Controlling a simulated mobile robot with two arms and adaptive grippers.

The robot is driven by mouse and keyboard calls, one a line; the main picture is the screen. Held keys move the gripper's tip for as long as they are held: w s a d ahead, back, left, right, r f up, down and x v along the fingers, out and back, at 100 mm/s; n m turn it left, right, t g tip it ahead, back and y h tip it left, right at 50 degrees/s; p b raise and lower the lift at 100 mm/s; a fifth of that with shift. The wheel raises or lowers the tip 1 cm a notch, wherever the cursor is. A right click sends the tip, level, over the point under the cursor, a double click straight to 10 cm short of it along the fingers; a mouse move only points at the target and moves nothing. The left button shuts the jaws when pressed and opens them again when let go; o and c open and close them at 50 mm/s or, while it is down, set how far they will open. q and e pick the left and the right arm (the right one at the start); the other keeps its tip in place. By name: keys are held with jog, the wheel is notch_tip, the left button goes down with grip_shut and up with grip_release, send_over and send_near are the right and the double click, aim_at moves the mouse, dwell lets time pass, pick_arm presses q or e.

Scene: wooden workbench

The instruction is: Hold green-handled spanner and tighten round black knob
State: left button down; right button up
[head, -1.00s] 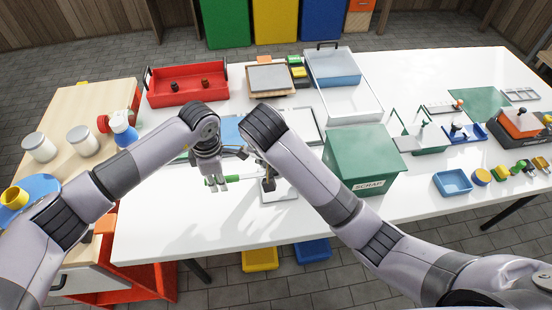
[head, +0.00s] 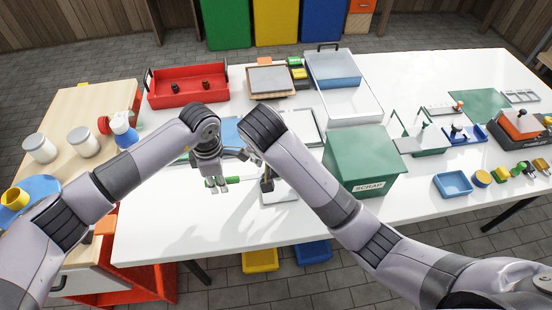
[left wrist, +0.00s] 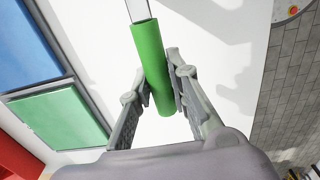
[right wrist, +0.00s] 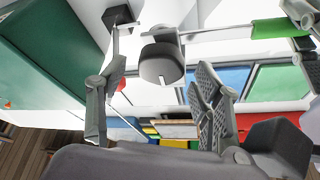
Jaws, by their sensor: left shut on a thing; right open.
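The green-handled spanner (left wrist: 150,50) is held by its handle between the fingers of my left gripper (left wrist: 160,82), which is shut on it. In the head view my left gripper (head: 217,183) is low over the white bench. In the right wrist view the spanner's green handle (right wrist: 272,31) is at upper right and its metal shaft runs left, behind the knob. The round black knob (right wrist: 162,64), with a white line on it, lies between the spread fingers of my right gripper (right wrist: 155,72). That gripper is open, with visible gaps beside the knob. In the head view the knob is mostly hidden.
A dark post (head: 267,185) stands on a small light plate (head: 280,197) below my right wrist. The green scrap box (head: 362,160) is close on the right. A red tray (head: 187,98) is at the back left. The bench front at left is clear.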

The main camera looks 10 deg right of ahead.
jog(key=n, duration=0.1)
jog(key=n+y, duration=0.1)
jog(key=n, duration=0.1)
jog(key=n+y, duration=0.1)
jog(key=n, duration=0.1)
jog(key=shift+d, duration=0.3)
jog(key=n+y, duration=0.1)
jog(key=n, duration=0.2)
jog(key=n+y, duration=0.1)
jog(key=n, duration=0.2)
jog(key=shift+d, duration=0.1)
jog(key=n+g+y, duration=0.1)
jog(key=n, duration=0.2)
jog(key=n+g, duration=0.1)
jog(key=n, duration=0.2)
jog(key=shift+w+y, duration=0.1)
jog(key=shift+y, duration=0.3)
jog(key=n+g, duration=0.1)
jog(key=n, duration=0.2)
jog(key=n+g, duration=0.1)
jog(key=n, duration=0.3)
jog(key=shift+w+g+y, duration=0.15)
jog(key=shift+g+y, duration=0.15)
jog(key=shift+y, duration=0.1)
jog(key=v, duration=1.2)
